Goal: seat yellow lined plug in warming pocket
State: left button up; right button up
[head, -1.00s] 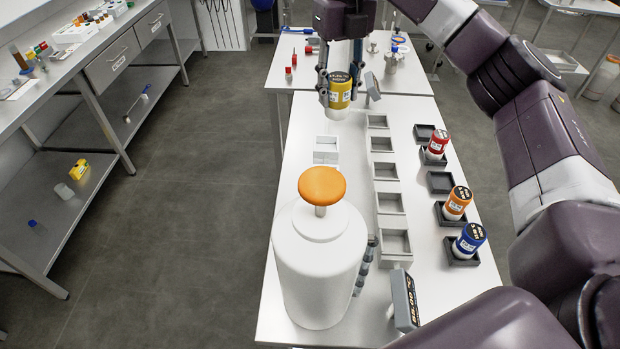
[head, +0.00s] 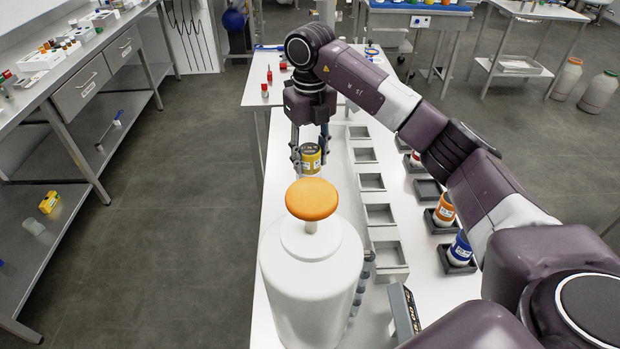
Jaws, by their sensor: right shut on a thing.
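The yellow plug (head: 311,157) is a short yellow cylinder with a dark top and a label. It is held in my right gripper (head: 311,163), whose fingers are closed on either side of it. The plug looks upright, over the left side of the white table behind the tank's orange knob. A row of light, open square pockets (head: 379,214) runs along the middle of the table, to the right of the plug. I cannot tell which is the warming pocket. The plug's underside and its height above the table are unclear. My left gripper is not in view.
A large white tank (head: 312,275) with an orange knob (head: 312,199) stands in front of the plug. Dark trays at right hold an orange-topped jar (head: 444,210) and a blue one (head: 460,248). A tilted grey display (head: 404,312) is at the front. My right arm spans the right side.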

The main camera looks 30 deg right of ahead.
aim_at(311, 149)
notch_tip(311, 149, down, 3)
jog(key=shift+s+d+r, duration=0.1)
notch_tip(311, 149, down, 4)
jog(key=shift+f+p, duration=0.1)
jog(key=shift+p, duration=0.65)
jog(key=shift+f, duration=0.15)
jog(key=o, duration=1.3)
jog(key=shift+f, duration=0.1)
jog(key=shift+o, duration=0.2)
notch_tip(311, 149, up, 11)
jog(key=b, duration=0.3)
jog(key=shift+r, duration=0.65)
